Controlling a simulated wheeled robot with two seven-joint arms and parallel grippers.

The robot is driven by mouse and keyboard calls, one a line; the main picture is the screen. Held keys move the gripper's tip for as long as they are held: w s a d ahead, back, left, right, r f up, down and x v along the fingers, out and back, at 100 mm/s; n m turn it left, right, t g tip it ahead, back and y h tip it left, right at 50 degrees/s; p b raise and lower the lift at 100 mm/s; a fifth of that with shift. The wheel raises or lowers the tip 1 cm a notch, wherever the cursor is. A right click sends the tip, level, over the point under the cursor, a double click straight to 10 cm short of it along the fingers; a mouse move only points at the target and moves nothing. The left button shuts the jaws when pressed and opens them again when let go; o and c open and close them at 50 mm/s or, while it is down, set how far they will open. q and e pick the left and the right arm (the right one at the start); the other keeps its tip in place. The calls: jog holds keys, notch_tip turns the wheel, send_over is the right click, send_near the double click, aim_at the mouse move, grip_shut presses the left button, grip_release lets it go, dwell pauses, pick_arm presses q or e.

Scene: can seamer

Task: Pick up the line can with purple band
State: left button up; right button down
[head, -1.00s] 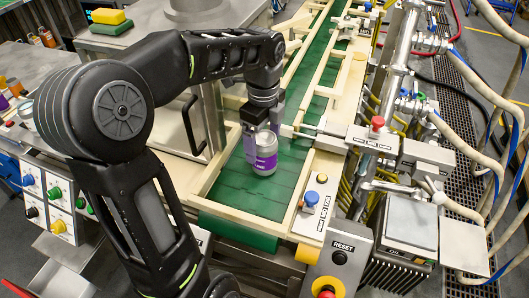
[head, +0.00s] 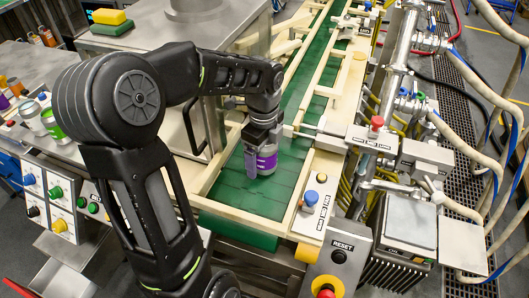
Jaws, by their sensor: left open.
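The line can with purple band (head: 267,160) stands upright on the green conveyor belt (head: 245,192) near its front end. The jaws are open; the far finger is mostly hidden, and I cannot tell whether either finger touches the can. My right gripper is not in view.
Wooden rails border the belt. A metal rod and bracket with a red knob (head: 377,122) stand on the right. A RESET panel (head: 341,254) is in front. Other cans, including a green-banded one (head: 53,124), stand on the left table.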

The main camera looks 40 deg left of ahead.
pick_arm(q)
jog(key=shift+c, duration=0.4)
grip_shut()
dwell(0.8)
